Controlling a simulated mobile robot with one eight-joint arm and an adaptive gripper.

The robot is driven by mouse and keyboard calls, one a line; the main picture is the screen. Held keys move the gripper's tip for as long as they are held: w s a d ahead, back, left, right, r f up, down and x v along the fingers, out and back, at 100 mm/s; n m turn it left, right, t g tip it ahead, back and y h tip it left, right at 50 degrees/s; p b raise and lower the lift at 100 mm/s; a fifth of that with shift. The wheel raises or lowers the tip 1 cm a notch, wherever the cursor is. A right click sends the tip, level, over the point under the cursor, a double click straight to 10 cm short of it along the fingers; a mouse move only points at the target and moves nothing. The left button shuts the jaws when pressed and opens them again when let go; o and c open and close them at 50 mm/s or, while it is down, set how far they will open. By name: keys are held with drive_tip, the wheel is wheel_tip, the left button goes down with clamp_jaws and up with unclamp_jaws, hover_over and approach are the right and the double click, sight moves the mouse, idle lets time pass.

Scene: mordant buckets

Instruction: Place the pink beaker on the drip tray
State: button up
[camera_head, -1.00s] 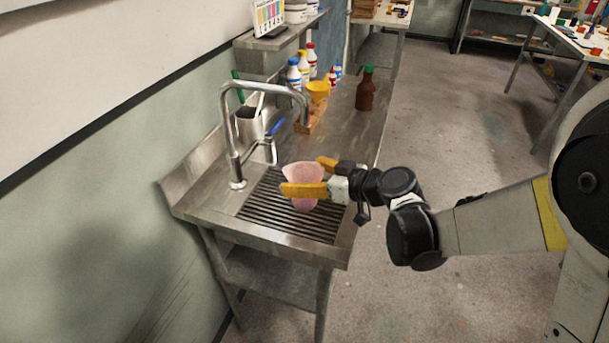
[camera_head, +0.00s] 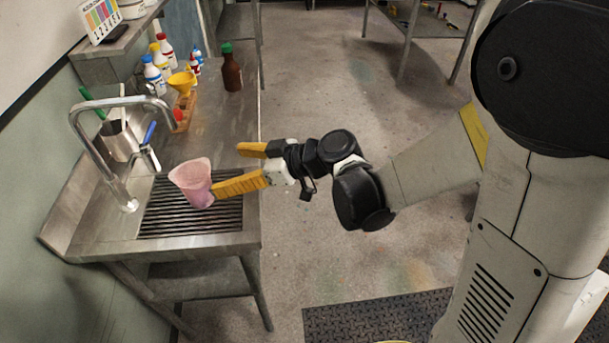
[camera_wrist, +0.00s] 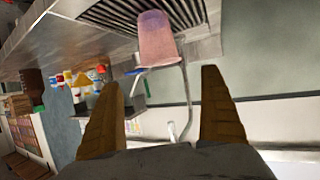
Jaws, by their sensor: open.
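The pink beaker (camera_head: 193,183) stands on the slatted drip tray (camera_head: 160,221) beside the sink tap, leaning slightly in the head view. My gripper (camera_head: 227,168) is open and empty, to the right of the beaker. Its near yellow finger ends close to the beaker's side in the head view; I cannot tell whether they touch. In the wrist view the beaker (camera_wrist: 157,40) lies beyond the fingertips of my gripper (camera_wrist: 165,78), with nothing between the fingers.
The tap (camera_head: 96,152) with a blue lever arches at the left of the tray. A steel pot (camera_head: 119,140) with tools, several bottles, a yellow funnel (camera_head: 183,82) and a brown bottle (camera_head: 231,72) stand farther back. Open floor lies to the right.

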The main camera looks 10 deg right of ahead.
drive_tip(key=s+d+m+h, duration=0.4)
drive_tip(key=s+d, duration=0.1)
drive_tip(key=d, duration=0.3)
drive_tip(key=s+d+r+m+h, duration=0.1)
drive_tip(key=s+d+m+h, duration=0.3)
drive_tip(key=d, duration=0.4)
drive_tip(key=s+d+r+m+t+h, duration=0.1)
drive_tip(key=s+d+m+h, duration=0.3)
drive_tip(key=s+d, duration=0.2)
drive_tip(key=shift+d+r+m, duration=0.25)
drive_tip(key=shift+d+m, duration=0.15)
drive_tip(key=shift+d, duration=0.85)
